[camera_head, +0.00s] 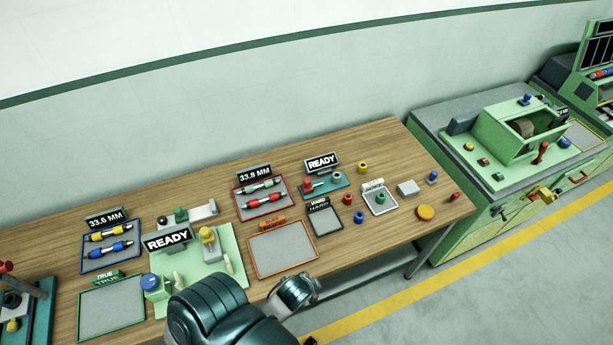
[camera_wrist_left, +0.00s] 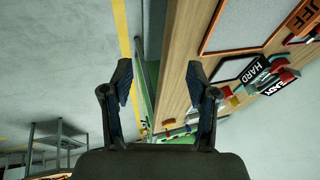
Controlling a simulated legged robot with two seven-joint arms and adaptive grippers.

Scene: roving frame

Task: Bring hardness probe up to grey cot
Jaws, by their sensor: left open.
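I cannot tell for sure which thing is the hardness probe. A teal stand (camera_head: 325,188) under a READY sign holds a red upright piece (camera_head: 308,187) and a grey-green one. A small pale grey holder with a grey label (camera_head: 380,198) lies right of it and may be the grey cot. My left gripper (camera_wrist_left: 160,95) is open and empty in the left wrist view, at the table's front edge. In the head view my dark arm covers the bottom middle, and its fingertips are not clear. My right gripper is not in view.
The wooden table (camera_head: 360,150) also bears a HARD tray (camera_head: 325,222), an orange-edged tray (camera_head: 284,250), a green-edged tray (camera_head: 112,312), trays of pens and small coloured pieces. A green machine (camera_head: 500,165) stands to the right. Floor is open in front.

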